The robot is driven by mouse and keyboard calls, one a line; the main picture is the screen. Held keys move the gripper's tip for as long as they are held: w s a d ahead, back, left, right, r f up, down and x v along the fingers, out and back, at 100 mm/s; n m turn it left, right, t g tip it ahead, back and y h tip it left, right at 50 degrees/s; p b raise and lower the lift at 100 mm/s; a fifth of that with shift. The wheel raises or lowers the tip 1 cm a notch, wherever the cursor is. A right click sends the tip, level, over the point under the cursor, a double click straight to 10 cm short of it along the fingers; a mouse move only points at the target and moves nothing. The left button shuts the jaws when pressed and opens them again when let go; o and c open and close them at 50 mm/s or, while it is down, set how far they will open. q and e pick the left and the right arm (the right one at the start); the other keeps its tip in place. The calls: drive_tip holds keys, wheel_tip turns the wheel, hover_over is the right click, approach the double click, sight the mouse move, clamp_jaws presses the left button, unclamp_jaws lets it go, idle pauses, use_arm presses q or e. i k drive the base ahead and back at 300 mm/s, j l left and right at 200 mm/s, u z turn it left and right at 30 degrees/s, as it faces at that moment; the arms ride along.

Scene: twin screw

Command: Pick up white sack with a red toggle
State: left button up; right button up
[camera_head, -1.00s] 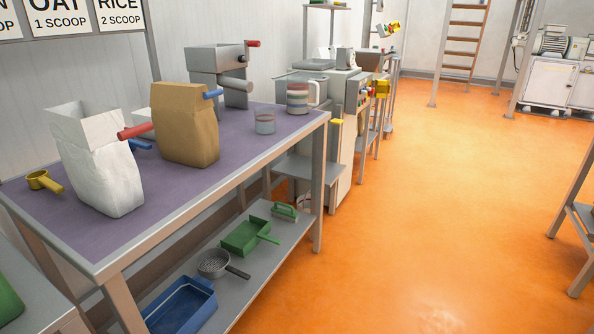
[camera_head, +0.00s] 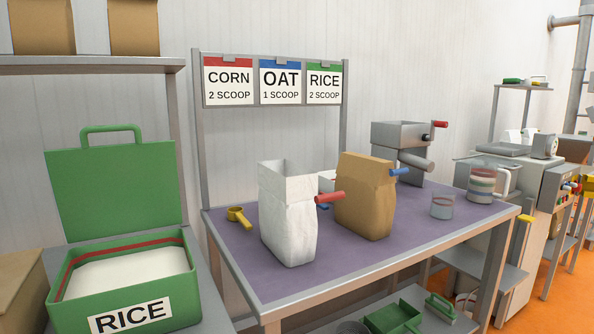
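The white sack (camera_head: 289,222) stands upright on the purple-topped table, near its front left part, with its top open. Neither of my grippers shows in the head view.
A yellow scoop (camera_head: 239,217) lies left of the white sack. A clear cup (camera_head: 442,206), a striped jug (camera_head: 482,184) and a grey hand-cranked machine (camera_head: 400,150) stand to the right. An open green RICE box (camera_head: 128,285) is at the left. The purple tabletop (camera_head: 350,262) is bare in front.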

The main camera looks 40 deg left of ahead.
sight(287, 191)
drive_tip(key=u, duration=1.25)
